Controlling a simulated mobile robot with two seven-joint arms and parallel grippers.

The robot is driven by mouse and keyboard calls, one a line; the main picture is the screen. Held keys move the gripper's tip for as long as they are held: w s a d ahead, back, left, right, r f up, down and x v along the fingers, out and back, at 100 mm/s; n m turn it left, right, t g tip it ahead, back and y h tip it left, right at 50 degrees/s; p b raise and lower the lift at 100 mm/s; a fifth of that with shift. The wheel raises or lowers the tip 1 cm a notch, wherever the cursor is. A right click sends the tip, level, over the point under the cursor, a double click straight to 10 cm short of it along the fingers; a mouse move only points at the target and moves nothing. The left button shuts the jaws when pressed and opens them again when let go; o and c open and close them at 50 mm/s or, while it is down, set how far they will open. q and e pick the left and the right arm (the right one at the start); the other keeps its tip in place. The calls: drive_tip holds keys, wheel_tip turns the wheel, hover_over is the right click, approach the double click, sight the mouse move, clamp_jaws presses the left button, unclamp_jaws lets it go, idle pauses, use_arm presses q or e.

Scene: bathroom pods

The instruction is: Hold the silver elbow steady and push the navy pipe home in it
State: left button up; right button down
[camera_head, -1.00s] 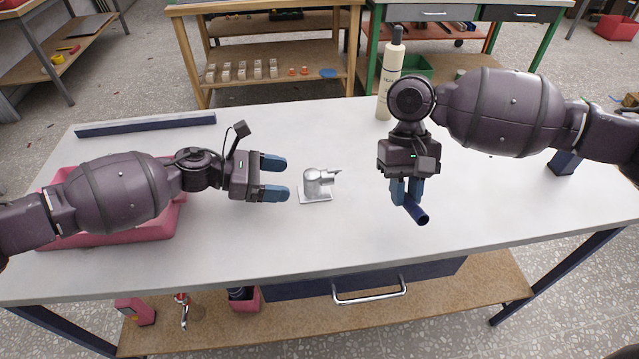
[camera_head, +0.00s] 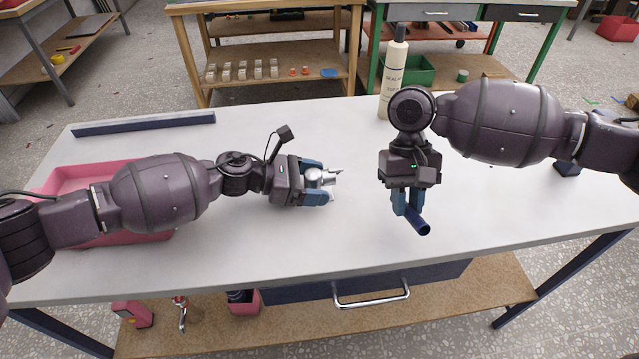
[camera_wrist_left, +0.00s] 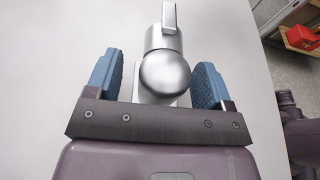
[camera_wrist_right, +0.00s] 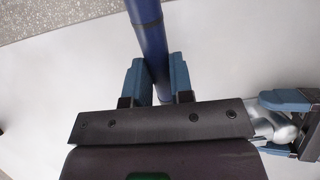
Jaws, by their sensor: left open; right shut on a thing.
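The silver elbow (camera_head: 319,176) stands on the white table between the fingers of my left gripper (camera_head: 318,181). In the left wrist view the elbow (camera_wrist_left: 165,72) sits between the two blue fingers of the left gripper (camera_wrist_left: 155,80), with a gap on each side. The left gripper is open. My right gripper (camera_head: 407,201) is shut on the navy pipe (camera_head: 419,223), to the right of the elbow and apart from it. In the right wrist view the pipe (camera_wrist_right: 149,37) runs between the fingers and out past them. The elbow (camera_wrist_right: 283,132) shows partly at the right edge there.
A pink tray (camera_head: 75,178) lies under my left arm. A cream sealant bottle (camera_head: 394,80) stands at the back behind my right gripper. A long navy bar (camera_head: 145,124) lies at the back left. The middle front of the table is clear.

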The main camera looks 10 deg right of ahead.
use_arm(q)
drive_tip(key=c, duration=1)
